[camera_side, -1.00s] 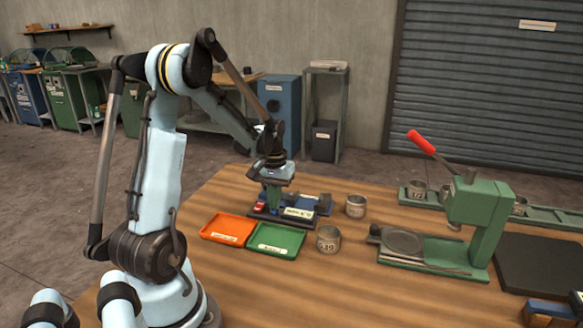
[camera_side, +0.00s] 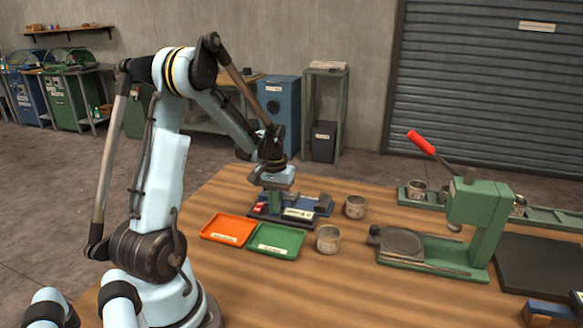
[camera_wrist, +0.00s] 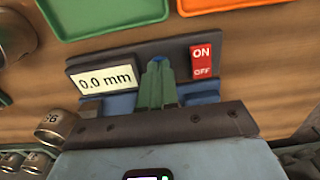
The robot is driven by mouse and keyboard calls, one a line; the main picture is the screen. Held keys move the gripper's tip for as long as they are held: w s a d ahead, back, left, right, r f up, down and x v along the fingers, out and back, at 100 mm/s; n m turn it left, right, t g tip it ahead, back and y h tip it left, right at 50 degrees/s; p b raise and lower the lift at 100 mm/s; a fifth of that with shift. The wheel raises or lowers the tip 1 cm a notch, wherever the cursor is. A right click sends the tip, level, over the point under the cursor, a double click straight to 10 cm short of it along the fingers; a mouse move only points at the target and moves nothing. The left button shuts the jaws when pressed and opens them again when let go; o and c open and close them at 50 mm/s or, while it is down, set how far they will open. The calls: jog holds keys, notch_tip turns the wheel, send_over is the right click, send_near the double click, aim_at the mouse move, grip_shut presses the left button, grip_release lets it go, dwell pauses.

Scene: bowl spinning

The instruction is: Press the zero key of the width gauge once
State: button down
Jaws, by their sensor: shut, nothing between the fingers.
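The width gauge (camera_wrist: 125,62) is a dark panel with a pale display (camera_wrist: 107,80) that reads 0.0 mm and a red ON/OFF switch (camera_wrist: 202,61). Between them, a small bit of the blue zero key (camera_wrist: 159,58) shows at the tips of my gripper (camera_wrist: 158,66). The green fingers are together and empty, and they cover most of the key. I cannot tell whether they touch it or are just above it. In the side view my gripper (camera_side: 275,208) points down at the gauge (camera_side: 298,214), behind the trays.
An orange tray (camera_side: 228,229) and a green tray (camera_side: 275,241) lie in front of the gauge. Two metal cups (camera_side: 328,239) (camera_side: 355,207) stand to its right. A green press (camera_side: 478,220) with a red-handled lever stands further right. Bare wood lies at the front.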

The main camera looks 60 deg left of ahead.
jog(key=shift+f, duration=0.4)
notch_tip(320, 180, up, 15)
jog(key=shift+f, duration=0.1)
dwell(0.7)
jog(key=d+f+m+t, duration=0.1)
jog(key=d+m+t, duration=0.6)
jog(key=d, duration=1.8)
jog(key=shift+s+d+f+m, duration=0.15)
jog(key=shift+s+f+m, duration=0.3)
jog(key=shift+m, duration=0.55)
